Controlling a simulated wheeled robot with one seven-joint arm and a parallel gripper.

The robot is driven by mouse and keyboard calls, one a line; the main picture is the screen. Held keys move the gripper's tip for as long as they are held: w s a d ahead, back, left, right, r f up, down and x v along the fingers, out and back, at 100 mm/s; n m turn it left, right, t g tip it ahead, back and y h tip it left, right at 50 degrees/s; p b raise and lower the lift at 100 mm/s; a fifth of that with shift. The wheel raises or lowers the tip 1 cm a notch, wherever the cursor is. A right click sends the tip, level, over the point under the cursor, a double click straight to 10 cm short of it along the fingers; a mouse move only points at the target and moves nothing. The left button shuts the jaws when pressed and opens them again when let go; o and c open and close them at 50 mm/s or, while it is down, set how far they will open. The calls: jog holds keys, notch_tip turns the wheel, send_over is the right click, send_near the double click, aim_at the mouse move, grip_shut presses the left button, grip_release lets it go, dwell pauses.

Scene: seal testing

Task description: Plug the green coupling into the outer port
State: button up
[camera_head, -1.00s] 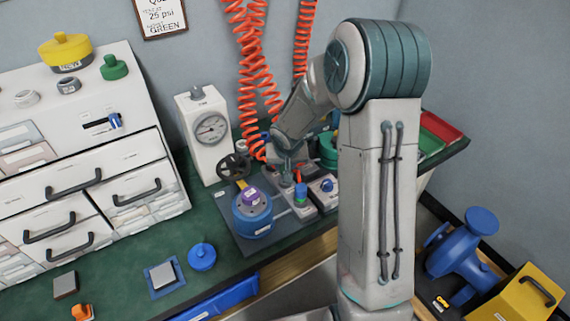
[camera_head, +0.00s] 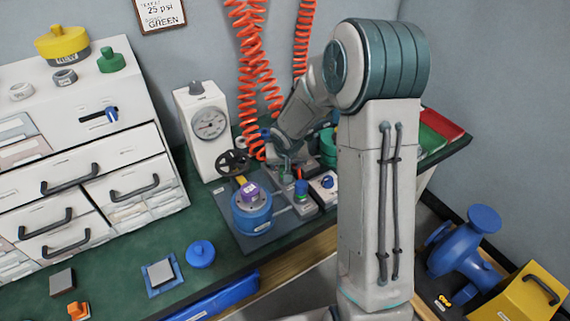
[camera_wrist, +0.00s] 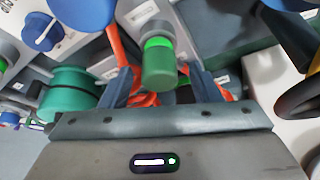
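In the wrist view a green coupling (camera_wrist: 159,72) stands between my fingers, its far end against a bright green ring on a grey cylindrical port. Orange hose shows behind it. My gripper (camera_wrist: 161,80) is open around the coupling, with a visible gap on each side. In the head view my gripper (camera_head: 287,164) is small and partly hidden by clutter, low over the back of the grey test plate (camera_head: 228,232). The coupling cannot be made out there. Whether it is fully seated in the port cannot be told.
A blue cylinder with a purple top (camera_head: 251,212) and a dark handwheel (camera_head: 233,163) stand left of my gripper. A blue-topped post (camera_head: 301,188) and a blue-knobbed box (camera_head: 327,184) are close in front. A gauge box (camera_head: 208,135) and orange coiled hoses (camera_head: 256,80) are behind.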

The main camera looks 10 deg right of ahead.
jog(key=p+v, duration=0.3)
jog(key=v, duration=1)
jog(key=shift+r+p, duration=0.4)
jog(key=shift+r, duration=0.05)
jog(key=shift+s, duration=0.1)
